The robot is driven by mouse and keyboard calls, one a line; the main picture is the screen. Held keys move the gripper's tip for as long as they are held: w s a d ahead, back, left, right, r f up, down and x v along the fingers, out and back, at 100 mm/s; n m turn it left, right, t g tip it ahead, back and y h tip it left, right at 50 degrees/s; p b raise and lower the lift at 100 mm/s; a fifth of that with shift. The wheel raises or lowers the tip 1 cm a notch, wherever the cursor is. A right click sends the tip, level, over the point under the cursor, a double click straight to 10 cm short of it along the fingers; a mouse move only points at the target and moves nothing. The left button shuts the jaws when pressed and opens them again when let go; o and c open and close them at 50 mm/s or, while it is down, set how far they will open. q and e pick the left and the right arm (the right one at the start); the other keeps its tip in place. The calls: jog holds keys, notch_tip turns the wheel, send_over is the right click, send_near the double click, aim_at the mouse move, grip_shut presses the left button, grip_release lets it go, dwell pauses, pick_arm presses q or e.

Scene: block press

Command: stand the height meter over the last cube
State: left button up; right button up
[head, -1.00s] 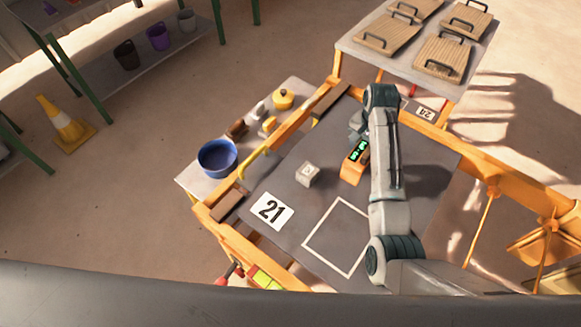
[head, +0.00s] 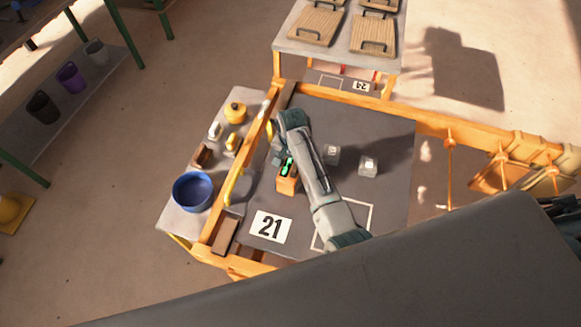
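The orange height meter (head: 287,184) with a lit green display is on the dark press table, left of my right arm. My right gripper (head: 279,157) is at its upper end, apparently shut on it; the fingers are small and partly hidden. The meter covers the spot where a pale cube showed before, and that cube is hidden now. I cannot tell whether the meter touches the table. Two other pale cubes, a near one (head: 331,154) and a far one (head: 368,166), sit right of my arm. My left gripper is not in view.
Boards lie behind.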

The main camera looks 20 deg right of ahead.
notch_tip(320, 180, down, 4)
jog(key=shift+r+p, duration=0.15)
jog(key=shift+p, duration=0.15)
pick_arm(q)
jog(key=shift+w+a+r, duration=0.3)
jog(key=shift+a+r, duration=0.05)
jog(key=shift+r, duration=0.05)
pick_arm(e)
jog(key=o, duration=1.2)
jog(key=shift+o, duration=0.2)
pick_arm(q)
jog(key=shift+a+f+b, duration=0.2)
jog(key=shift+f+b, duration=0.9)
pick_arm(e)
notch_tip(320, 180, up, 12)
jog(key=shift+a, duration=0.1)
